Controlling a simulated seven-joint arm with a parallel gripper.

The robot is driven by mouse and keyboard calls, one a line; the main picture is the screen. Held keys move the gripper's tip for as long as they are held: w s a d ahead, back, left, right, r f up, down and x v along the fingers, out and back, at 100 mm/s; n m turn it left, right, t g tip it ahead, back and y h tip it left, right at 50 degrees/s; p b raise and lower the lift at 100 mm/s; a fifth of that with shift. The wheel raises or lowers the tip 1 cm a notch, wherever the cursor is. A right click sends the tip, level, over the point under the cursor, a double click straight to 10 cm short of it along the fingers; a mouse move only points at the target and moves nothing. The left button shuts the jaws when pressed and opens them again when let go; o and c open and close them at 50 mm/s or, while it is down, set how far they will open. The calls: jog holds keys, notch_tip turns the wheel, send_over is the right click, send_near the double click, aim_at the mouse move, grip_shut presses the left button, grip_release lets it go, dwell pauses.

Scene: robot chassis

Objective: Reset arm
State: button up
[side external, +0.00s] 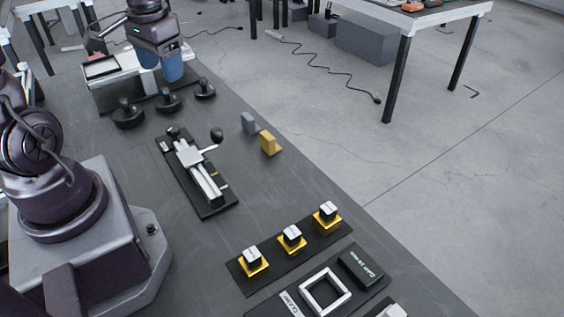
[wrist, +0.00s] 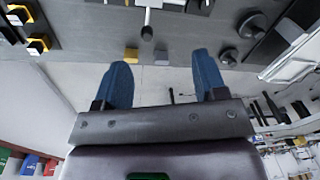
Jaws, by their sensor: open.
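My gripper (side external: 174,70) is at the upper left in the side external view, with blue fingers pointing down above the far end of the dark table. It is close to a white and grey fixture (side external: 115,82), and I cannot tell whether it touches it. In the wrist view my gripper (wrist: 161,60) shows two blue fingers spread wide apart with nothing between them. The arm is bent out from its base on the left of the table.
Black knobs (side external: 168,100), a lever slide (side external: 196,170), grey (side external: 249,124) and yellow (side external: 270,144) blocks, yellow-based switches (side external: 292,240) and a white square frame (side external: 324,291) stand on the table (side external: 245,205). Bare surface lies between them.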

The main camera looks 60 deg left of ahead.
jog(key=s+d+r+m+t, duration=0.1)
jog(key=d+r+m+t, duration=0.1)
jog(key=d+r, duration=0.2)
jog(key=s+d+r+m+t+h, duration=0.1)
jog(key=d+r, duration=0.4)
jog(key=d, duration=0.6)
jog(key=shift+s+m+t, duration=0.5)
jog(key=shift+s+t, duration=0.15)
jog(key=shift+t, duration=0.55)
